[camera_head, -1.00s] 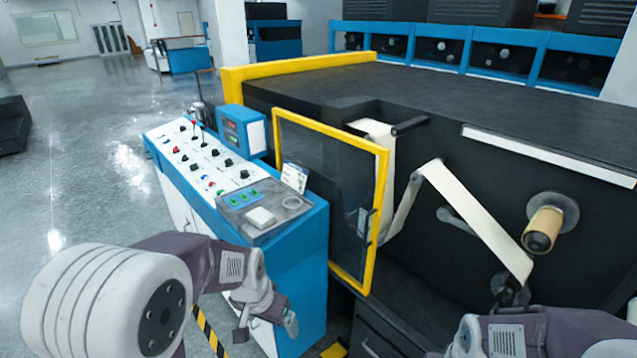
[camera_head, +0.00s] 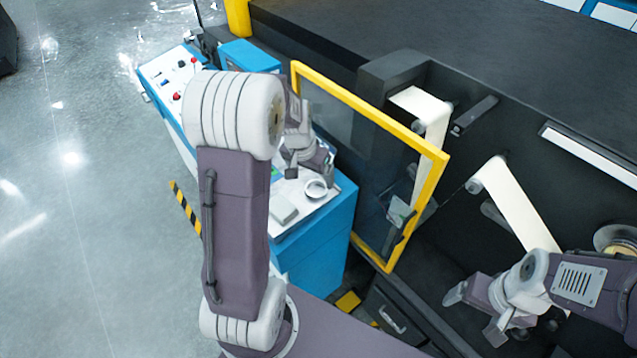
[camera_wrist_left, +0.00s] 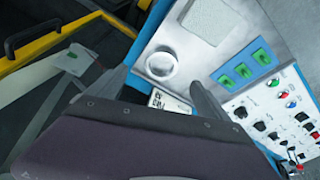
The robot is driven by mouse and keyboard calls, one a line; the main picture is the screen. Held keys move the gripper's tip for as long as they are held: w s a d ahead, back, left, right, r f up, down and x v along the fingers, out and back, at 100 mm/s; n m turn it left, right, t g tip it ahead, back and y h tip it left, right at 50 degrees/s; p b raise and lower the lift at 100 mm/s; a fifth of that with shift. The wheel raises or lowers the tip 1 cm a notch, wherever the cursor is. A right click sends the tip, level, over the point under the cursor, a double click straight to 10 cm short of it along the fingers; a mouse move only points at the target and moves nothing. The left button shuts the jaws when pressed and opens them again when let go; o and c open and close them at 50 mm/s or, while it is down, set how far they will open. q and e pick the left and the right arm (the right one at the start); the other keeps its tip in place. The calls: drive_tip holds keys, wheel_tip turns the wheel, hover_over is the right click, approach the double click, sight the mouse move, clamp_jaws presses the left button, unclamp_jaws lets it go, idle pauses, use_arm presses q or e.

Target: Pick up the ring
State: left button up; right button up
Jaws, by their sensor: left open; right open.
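The ring (camera_head: 316,188) is small, round and silvery-white, and lies on the grey panel top of the blue control console (camera_head: 318,240). It also shows in the left wrist view (camera_wrist_left: 160,64), just beyond and between my fingertips. My left gripper (camera_head: 309,170) is open and empty above the console, close to the ring; whether it touches is unclear. Its two fingers also show in the left wrist view (camera_wrist_left: 160,78). My right gripper (camera_head: 474,314) is open and empty in front of the dark machine, at lower right.
A yellow-framed glass door (camera_head: 370,110) stands open right beside the console. A pale flat block (camera_head: 283,209) lies near the ring, with green buttons (camera_wrist_left: 244,70) and knobs (camera_wrist_left: 272,135) farther along. A white film strip (camera_head: 520,205) runs down the machine.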

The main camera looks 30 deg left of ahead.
use_arm(q)
approach(317, 191)
drive_tip(key=shift+p+x, duration=0.3)
drive_tip(key=shift+x, duration=0.55)
drive_tip(key=p+x, duration=0.1)
drive_tip(key=x, duration=0.3)
drive_tip(key=shift+w+f, duration=0.1)
drive_tip(key=shift+f, duration=0.15)
drive_tip(key=shift+w+a+f, duration=0.1)
drive_tip(key=shift+w+f, duration=0.1)
drive_tip(key=shift+w, duration=0.05)
drive_tip(key=shift+s+r, duration=0.15)
drive_tip(key=shift+s, duration=0.1)
drive_tip(key=c, duration=1.5)
drive_tip(key=shift+w, duration=0.1)
use_arm(e)
drive_tip(key=shift+w+a+r, duration=0.15)
drive_tip(key=shift+w+r, duration=0.1)
drive_tip(key=shift+r, duration=0.55)
